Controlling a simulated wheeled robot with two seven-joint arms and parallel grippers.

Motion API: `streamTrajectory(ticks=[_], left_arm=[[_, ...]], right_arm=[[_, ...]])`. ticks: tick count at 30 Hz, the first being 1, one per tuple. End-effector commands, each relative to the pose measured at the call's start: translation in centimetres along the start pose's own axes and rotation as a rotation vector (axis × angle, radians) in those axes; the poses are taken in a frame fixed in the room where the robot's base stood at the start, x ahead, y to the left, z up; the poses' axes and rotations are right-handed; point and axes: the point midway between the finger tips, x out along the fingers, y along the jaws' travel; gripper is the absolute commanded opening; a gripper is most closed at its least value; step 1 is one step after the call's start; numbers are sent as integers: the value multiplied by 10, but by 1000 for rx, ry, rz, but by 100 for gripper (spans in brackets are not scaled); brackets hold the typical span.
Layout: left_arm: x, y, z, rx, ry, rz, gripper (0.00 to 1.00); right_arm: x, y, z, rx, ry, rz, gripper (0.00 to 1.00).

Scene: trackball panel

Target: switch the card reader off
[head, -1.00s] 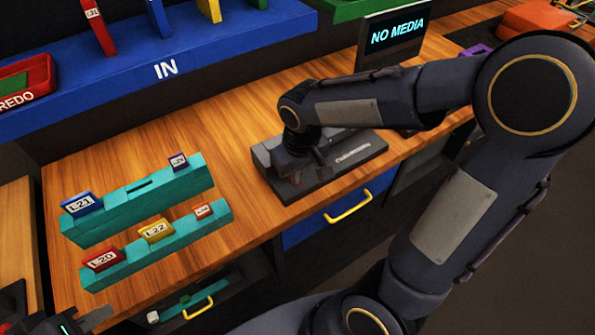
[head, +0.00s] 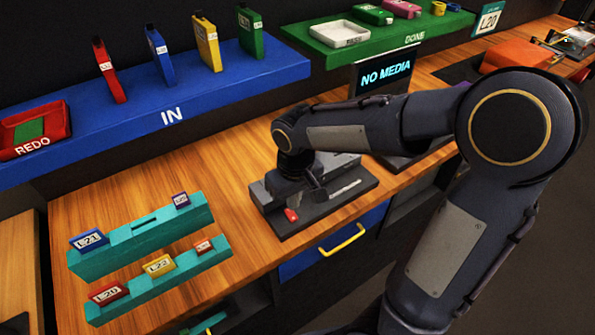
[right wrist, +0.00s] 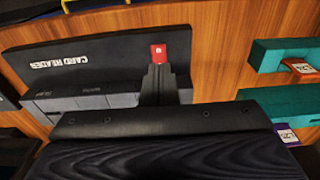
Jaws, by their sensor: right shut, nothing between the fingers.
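The card reader (head: 335,205) is a dark grey device on the wooden counter. Its label and flat base show upside down in the right wrist view (right wrist: 100,62). A small red switch (head: 291,215) sits at its near left end. The switch also shows in the right wrist view (right wrist: 158,52), with a small white mark; I cannot tell its position. My right gripper (right wrist: 158,73) is shut and empty, its fingertips close beside the red switch. I cannot tell whether they touch it. The screen (head: 386,74) behind reads NO MEDIA. My left gripper is not in view.
Two teal racks (head: 140,235) (head: 165,280) with small labelled cards stand left of the reader. A blue IN shelf (head: 130,90) and a green DONE shelf (head: 335,55) lie behind. A blue drawer with a yellow handle (head: 342,240) is below. The counter between racks and reader is bare.

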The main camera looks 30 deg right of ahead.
Motion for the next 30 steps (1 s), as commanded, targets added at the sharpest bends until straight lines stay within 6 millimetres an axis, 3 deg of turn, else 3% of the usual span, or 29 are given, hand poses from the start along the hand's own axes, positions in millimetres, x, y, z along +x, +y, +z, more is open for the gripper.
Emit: streamTrajectory(ticks=[6, 12, 30], left_arm=[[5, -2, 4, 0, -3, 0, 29], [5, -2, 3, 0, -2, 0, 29], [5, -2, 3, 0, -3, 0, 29]], right_arm=[[-52, 0, -1, -1, 12, -2, 0], [-81, 0, 0, -2, 9, -2, 0], [-90, 0, 1, -2, 6, -2, 0]])
